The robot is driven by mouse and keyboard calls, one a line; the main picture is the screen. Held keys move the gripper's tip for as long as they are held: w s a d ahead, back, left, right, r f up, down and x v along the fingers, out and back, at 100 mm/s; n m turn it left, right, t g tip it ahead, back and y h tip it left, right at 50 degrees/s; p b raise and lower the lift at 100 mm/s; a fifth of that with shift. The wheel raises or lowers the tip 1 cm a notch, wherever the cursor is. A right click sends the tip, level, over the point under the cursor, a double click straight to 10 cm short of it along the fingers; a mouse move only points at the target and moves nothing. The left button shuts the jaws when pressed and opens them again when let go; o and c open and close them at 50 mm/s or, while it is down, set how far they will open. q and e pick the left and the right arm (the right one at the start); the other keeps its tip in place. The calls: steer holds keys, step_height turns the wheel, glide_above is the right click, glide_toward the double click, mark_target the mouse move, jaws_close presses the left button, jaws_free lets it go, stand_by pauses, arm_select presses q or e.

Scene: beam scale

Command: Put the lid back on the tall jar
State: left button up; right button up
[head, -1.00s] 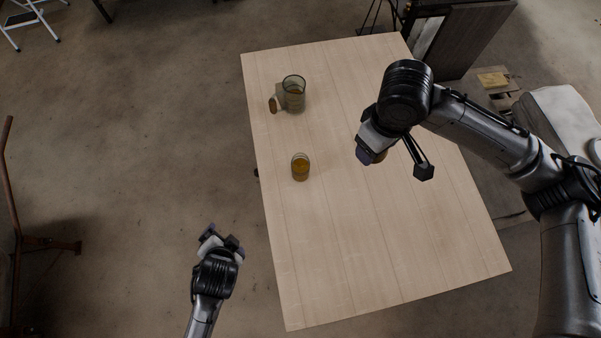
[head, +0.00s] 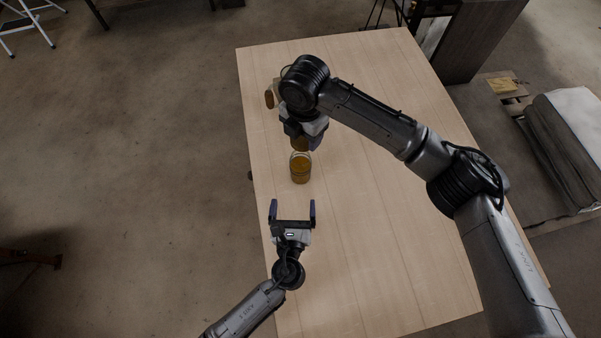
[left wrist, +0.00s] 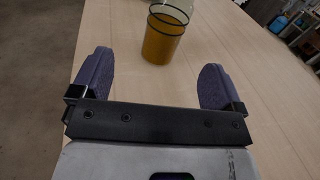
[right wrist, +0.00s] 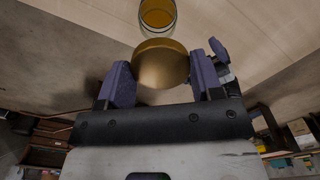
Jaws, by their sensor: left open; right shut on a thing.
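A glass jar (head: 300,170) with amber contents stands upright and open on the table, and it also shows in the left wrist view (left wrist: 162,42) and at the top of the right wrist view (right wrist: 157,14). My right gripper (head: 304,139) is shut on a round golden-brown lid (right wrist: 161,66), held just beyond the jar and apart from it. The lid is partly covered by the gripper in the head view (head: 299,144). My left gripper (head: 292,207) is open and empty, on the near side of the jar, with its fingers pointing toward it.
A second round brown disc (head: 269,98) stands near the table's far left edge. The glass jar beside it is mostly hidden behind my right arm. The wooden table (head: 390,250) is clear on its right and near parts.

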arm_select(q)
steer(key=shift+d+f+m+h, duration=0.25)
steer(key=shift+d+m, duration=0.2)
steer(key=shift+m, duration=0.25)
arm_select(e)
steer(key=shift+w+a+f+n, duration=0.1)
steer(key=shift+a+f+n, duration=0.2)
steer(key=shift+n, duration=0.1)
arm_select(q)
steer(key=shift+w, duration=0.1)
steer(key=w, duration=0.8)
steer(key=w+d, duration=0.1)
steer(key=w, duration=0.2)
steer(key=shift+w, duration=0.4)
steer(key=shift+c, duration=0.2)
steer(key=c, duration=1.3)
arm_select(e)
glide_above(301, 158)
steer(key=shift+f, duration=2.5)
steer(key=shift+f, duration=0.1)
steer(key=shift+f, duration=0.8)
